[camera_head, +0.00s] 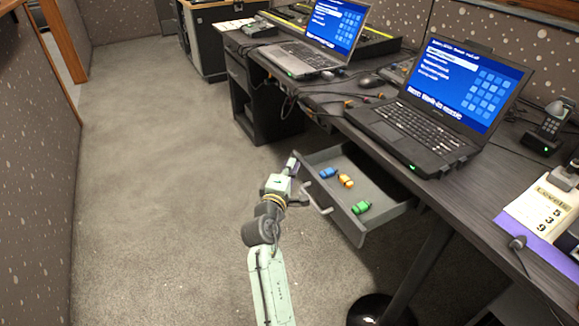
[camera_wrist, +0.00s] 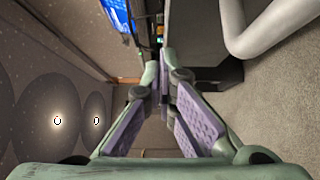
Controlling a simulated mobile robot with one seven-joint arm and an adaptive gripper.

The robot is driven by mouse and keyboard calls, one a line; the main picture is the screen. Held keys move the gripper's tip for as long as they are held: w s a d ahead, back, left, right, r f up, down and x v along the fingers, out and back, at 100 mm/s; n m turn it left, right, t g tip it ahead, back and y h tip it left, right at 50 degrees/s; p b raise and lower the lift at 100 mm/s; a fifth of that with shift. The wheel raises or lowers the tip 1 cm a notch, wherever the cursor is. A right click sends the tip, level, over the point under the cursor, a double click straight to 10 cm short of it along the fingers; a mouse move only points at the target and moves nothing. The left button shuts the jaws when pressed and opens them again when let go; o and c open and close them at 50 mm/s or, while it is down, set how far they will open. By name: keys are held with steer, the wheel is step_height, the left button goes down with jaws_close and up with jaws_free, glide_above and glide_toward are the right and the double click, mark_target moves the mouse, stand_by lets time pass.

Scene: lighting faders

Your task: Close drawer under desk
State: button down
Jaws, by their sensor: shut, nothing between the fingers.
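The grey drawer (camera_head: 345,224) is pulled out from under the dark desk (camera_head: 350,119), with its front panel and curved pale handle (camera_head: 317,196) facing the open floor. Blue, orange and green small items lie inside it. My gripper (camera_head: 291,165) is shut and empty, just left of the drawer's far front corner, and I cannot tell whether it touches. In the wrist view, my purple-padded fingers (camera_wrist: 163,78) come together beside the grey drawer front (camera_wrist: 193,45), and the handle (camera_wrist: 275,32) is at upper right.
Two open laptops (camera_head: 415,126) (camera_head: 301,57) stand on the desk. A desk pedestal (camera_head: 268,110) stands beyond the drawer. A post with a round black base (camera_head: 378,308) is below the near side. Carpet (camera_head: 165,190) to the left is clear up to a speckled partition (camera_head: 40,150).

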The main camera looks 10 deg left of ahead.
steer(key=w+d+p, duration=0.2)
steer(key=w+d, duration=0.2)
steer(key=d, duration=0.2)
steer(key=w+d+p, duration=0.2)
steer(key=w+d, duration=0.2)
steer(key=d, duration=0.1)
steer(key=w+d+p, duration=0.3)
steer(key=w+d, duration=0.1)
steer(key=d, duration=0.2)
steer(key=shift+w+d, duration=0.3)
steer(key=shift+w, duration=0.05)
steer(key=shift+d+r, duration=0.1)
